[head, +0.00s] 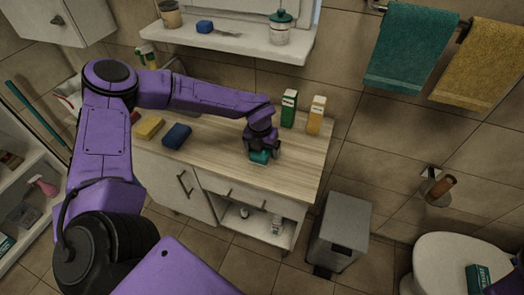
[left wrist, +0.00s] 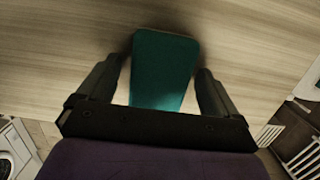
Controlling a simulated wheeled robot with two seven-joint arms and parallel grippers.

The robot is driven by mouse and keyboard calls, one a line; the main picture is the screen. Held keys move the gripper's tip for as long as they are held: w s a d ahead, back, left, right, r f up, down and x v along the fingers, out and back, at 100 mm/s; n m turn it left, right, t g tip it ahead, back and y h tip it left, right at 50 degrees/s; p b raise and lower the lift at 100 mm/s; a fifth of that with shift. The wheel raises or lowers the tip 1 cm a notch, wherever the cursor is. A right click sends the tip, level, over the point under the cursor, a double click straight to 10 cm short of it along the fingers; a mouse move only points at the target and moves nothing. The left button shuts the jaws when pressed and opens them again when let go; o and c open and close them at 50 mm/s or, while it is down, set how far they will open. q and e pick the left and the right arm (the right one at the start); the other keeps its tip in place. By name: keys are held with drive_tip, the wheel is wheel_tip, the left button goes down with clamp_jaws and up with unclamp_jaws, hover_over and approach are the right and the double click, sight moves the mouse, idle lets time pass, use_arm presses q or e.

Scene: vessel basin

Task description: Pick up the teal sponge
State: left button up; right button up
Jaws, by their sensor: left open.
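The teal sponge (head: 260,157) lies on the wooden counter near its front edge, under my left gripper (head: 263,150). In the left wrist view, the sponge (left wrist: 164,65) sits between the two fingers of my left gripper (left wrist: 156,85). The fingers are open, one on each side of it, with small gaps showing. The gripper body hides the near end of the sponge. My right gripper is not in view; only a bit of purple shows at the bottom right edge of the head view.
A yellow sponge (head: 150,127) and a blue sponge (head: 176,135) lie on the counter to the left. A shelf (head: 232,38) is above; a grey bin (head: 342,232) stands on the floor.

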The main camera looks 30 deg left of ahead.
use_arm(q)
drive_tip(key=shift+f, duration=0.15)
drive_tip(key=c, duration=1.1)
drive_tip(key=shift+r, duration=0.6)
wheel_tip(320, 180, up, 8)
drive_tip(key=shift+r+b, duration=0.25)
drive_tip(key=shift+b, duration=0.8)
drive_tip(key=shift+r, duration=0.35)
